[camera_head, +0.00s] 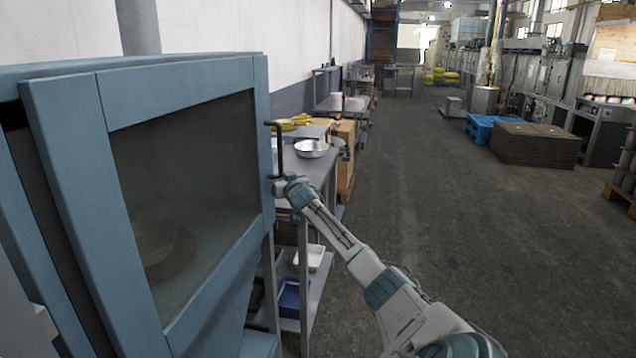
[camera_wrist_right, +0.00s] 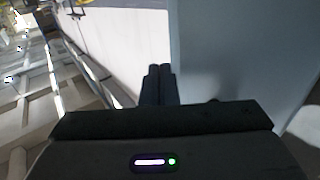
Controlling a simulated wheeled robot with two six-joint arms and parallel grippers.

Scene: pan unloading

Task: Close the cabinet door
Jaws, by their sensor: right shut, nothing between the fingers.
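The cabinet door (camera_head: 85,190) is a blue-framed panel with a dark glass window, filling the left of the head view. Its left edge stands apart from the cabinet body (camera_head: 30,220), with a dark gap between them. A black upright handle (camera_head: 279,148) sits at the door's right edge. My right gripper (camera_head: 279,186) is by that edge, near the handle's lower end; contact cannot be told. In the wrist view its fingers (camera_wrist_right: 159,84) are shut and empty, beside a blue-grey panel (camera_wrist_right: 225,60). My left gripper is not in view.
A metal table (camera_head: 322,165) with a round pan (camera_head: 311,148) stands just beyond the door. A white tray (camera_head: 310,257) and a blue bin (camera_head: 290,298) lie on its lower shelf. The floor (camera_head: 480,230) to the right is open.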

